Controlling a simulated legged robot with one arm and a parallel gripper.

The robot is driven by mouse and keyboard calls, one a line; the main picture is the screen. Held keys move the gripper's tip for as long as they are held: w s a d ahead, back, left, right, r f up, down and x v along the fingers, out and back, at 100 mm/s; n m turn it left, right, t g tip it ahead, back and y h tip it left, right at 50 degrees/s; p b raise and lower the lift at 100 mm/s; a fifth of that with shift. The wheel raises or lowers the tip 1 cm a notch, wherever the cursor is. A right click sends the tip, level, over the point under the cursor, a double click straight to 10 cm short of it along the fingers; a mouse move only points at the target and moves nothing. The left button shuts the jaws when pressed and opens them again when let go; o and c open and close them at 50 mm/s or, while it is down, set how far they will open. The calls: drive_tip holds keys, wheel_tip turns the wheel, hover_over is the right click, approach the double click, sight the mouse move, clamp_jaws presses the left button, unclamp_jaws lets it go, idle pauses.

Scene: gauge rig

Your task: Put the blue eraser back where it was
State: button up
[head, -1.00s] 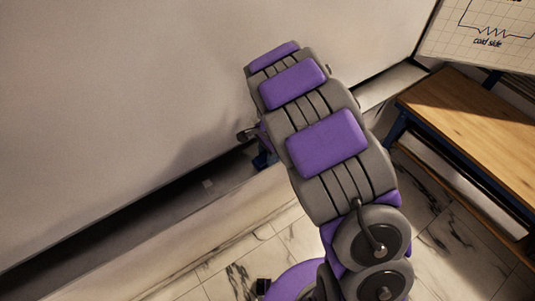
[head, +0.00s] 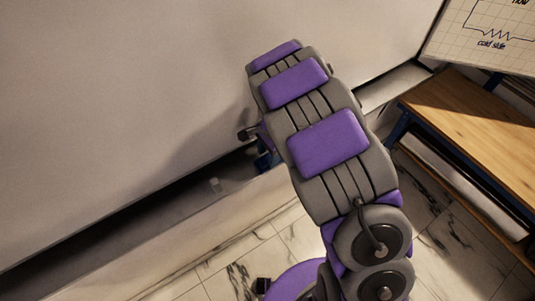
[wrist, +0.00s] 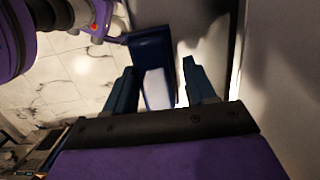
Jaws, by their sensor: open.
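In the wrist view, the blue eraser (wrist: 150,52) is a dark blue block with a pale white face towards the camera. It lies between and just beyond the two fingers of my gripper (wrist: 159,66). The fingers are spread, with a visible gap on each side, so they do not clamp it. Whether it rests on the ledge below the whiteboard I cannot tell. In the head view, my arm hides most of the gripper end; a small dark blue patch (head: 265,160) shows beside it, eraser or finger I cannot tell.
A large whiteboard (head: 150,80) fills the left, with a ledge (head: 150,235) along its lower edge. A wooden bench (head: 475,125) is at the right, below a gridded board (head: 485,35). Marble floor (head: 235,265) lies below.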

wheel_tip(320, 180, up, 11)
drive_tip(key=w+d, duration=0.1)
drive_tip(key=shift+r, duration=0.2)
drive_tip(key=s+d+r+n, duration=0.2)
drive_tip(key=s+d+r, duration=0.3)
drive_tip(key=s+d, duration=0.15)
drive_tip(key=s+d+r+n, duration=0.1)
drive_tip(key=s+d+n, duration=0.1)
drive_tip(key=s, duration=0.6)
drive_tip(key=s+d+r+n, duration=0.1)
drive_tip(key=s+n, duration=0.3)
drive_tip(key=s, duration=0.5)
drive_tip(key=s+d+r+n+h, duration=0.1)
drive_tip(key=s+d+n, duration=0.2)
drive_tip(key=s, duration=0.6)
drive_tip(key=shift+d+g, duration=0.4)
drive_tip(key=shift+f, duration=0.15)
wheel_tip(320, 180, down, 13)
drive_tip(key=b, duration=1.3)
drive_tip(key=shift+f+b, duration=0.15)
drive_tip(key=shift+b, duration=0.2)
